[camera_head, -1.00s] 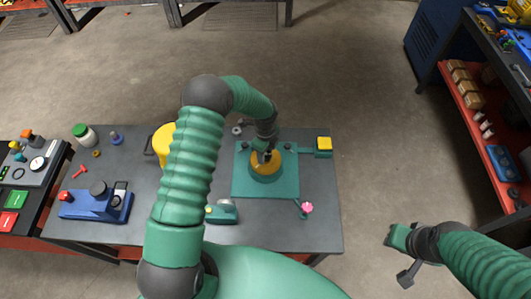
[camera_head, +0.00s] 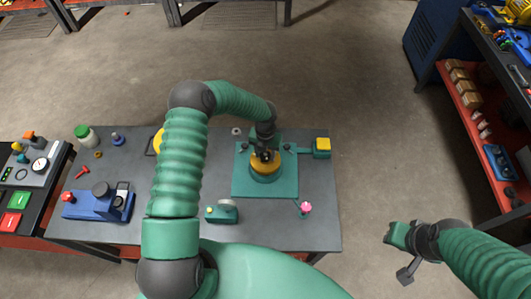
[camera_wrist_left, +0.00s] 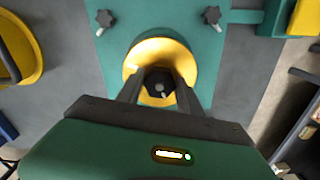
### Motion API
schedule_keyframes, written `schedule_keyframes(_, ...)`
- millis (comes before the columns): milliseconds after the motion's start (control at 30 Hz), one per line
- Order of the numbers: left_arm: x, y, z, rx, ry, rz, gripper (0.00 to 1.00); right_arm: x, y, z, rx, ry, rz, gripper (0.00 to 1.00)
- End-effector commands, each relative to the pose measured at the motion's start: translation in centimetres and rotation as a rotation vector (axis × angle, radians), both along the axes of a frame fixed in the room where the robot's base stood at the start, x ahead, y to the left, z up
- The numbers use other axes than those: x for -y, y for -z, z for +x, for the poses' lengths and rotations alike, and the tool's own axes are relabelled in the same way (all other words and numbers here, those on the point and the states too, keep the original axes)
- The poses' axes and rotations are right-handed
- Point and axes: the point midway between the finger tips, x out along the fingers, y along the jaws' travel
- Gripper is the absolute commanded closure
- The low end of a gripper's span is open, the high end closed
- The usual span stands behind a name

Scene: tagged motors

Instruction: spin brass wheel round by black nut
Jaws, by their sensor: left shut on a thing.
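The brass wheel (camera_head: 265,167) sits on a green base plate (camera_head: 285,187) on the grey table. In the left wrist view the brass wheel (camera_wrist_left: 140,58) shows as a golden disc with the black nut (camera_wrist_left: 159,83) near its front edge. My left gripper (camera_head: 264,156) is over the wheel. In the left wrist view its two fingers (camera_wrist_left: 158,88) stand on either side of the black nut, shut on it. My right gripper (camera_head: 397,252) hangs off the table to the right; its jaws are too small to judge.
Two dark knobs stand on the plate's far corners (camera_wrist_left: 105,18). A yellow block (camera_head: 322,143) is at its right, a pink knob (camera_head: 306,206) at its front right. A small green device (camera_head: 222,211) and a blue device (camera_head: 100,203) stand to the left.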

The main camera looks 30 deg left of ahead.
Motion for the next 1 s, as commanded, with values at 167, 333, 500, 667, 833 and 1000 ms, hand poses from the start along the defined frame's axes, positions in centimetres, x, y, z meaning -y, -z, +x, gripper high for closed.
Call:
schedule_keyframes(167, 0.0, 0.0, 0.0, -0.001, -0.002, 0.0, 0.38, 0.0, 0.0, 0.0, 0.0, 0.0, 0.0, 0.72)
schedule_keyframes(333, 0.0, 0.0, 0.0, -0.001, -0.003, 0.0, 0.27, 0.0, 0.0, 0.0, 0.0, 0.0, 0.0, 0.72)
schedule_keyframes(500, 0.0, 0.0, 0.0, 0.0, -0.005, 0.0, 0.27, 0.0, 0.0, 0.0, 0.0, 0.0, 0.0, 0.72)
schedule_keyframes(667, 0.0, 0.1, 0.0, 0.001, -0.239, 0.004, 0.27, 0.0, 0.6, 0.0, 0.0, 0.0, 0.0, 0.72)
schedule_keyframes(833, -0.1, 0.2, 0.0, 0.001, -0.723, 0.003, 0.27, 0.0, 1.3, 0.0, 0.0, 0.0, 0.0, 0.72)
schedule_keyframes(1000, -0.1, 0.2, -0.1, 0.0, -1.17, 0.003, 0.27, 0.0, 1.9, 0.0, 0.0, 0.0, 0.0, 0.72)
